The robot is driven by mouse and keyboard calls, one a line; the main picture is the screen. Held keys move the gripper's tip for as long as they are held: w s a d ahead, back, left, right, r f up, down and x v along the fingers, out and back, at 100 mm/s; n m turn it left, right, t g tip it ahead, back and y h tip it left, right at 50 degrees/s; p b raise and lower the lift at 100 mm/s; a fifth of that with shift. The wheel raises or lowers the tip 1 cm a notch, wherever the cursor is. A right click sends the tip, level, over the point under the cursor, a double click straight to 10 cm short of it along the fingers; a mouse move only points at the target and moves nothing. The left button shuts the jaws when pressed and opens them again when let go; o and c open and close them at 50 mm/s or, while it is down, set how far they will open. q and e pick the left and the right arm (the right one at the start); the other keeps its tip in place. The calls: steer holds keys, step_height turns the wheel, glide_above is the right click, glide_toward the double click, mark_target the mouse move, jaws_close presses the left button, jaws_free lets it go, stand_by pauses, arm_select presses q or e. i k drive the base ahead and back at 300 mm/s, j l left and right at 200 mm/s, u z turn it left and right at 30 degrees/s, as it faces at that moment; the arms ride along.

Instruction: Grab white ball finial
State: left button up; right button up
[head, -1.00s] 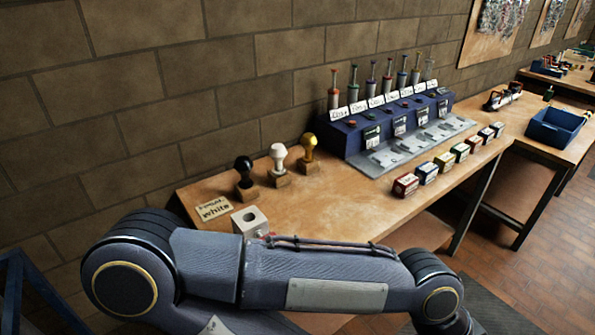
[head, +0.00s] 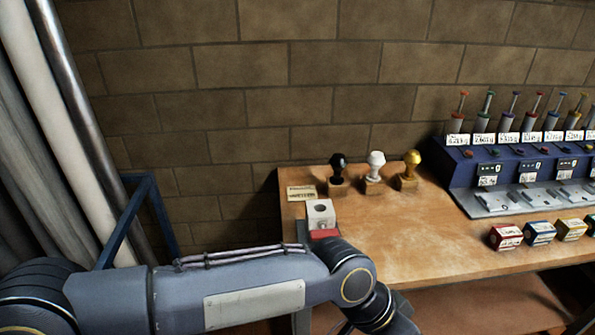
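The white ball finial (head: 376,161) stands upright in a small wooden block on the table, towards the back wall. A black finial (head: 338,166) stands to its left and a gold finial (head: 411,164) to its right, each in its own block. A sign card (head: 301,192) lies at the table's left end; its lettering is too small to read now. A pale block with a round hole (head: 320,212) sits in front of the black finial, with a red part at its base. My arm crosses the lower left, but neither gripper shows.
A wooden table (head: 440,240) runs along the brick wall. A blue dispenser station (head: 520,160) with several labelled tubes stands at the right, with several small coloured boxes (head: 540,232) before it. A blue metal frame (head: 130,225) stands left of the table.

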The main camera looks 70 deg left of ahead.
mark_target(377, 159)
steer(key=i+u, duration=0.1)
steer(key=u, duration=0.4)
steer(key=i+l+u, duration=0.1)
steer(key=u, duration=0.4)
steer(key=i+l+u, duration=0.1)
steer(key=u, duration=0.35)
steer(key=l+u, duration=0.15)
steer(key=u, duration=0.35)
steer(key=i+l+u, duration=0.1)
steer(key=u, duration=0.4)
steer(key=l+u, duration=0.2)
steer(key=u, duration=0.3)
steer(key=i+l+u, duration=0.15)
steer(key=l+u, duration=0.15)
steer(key=i+l+u, duration=0.25)
steer(key=l+u, duration=0.3)
steer(key=l, duration=0.15)
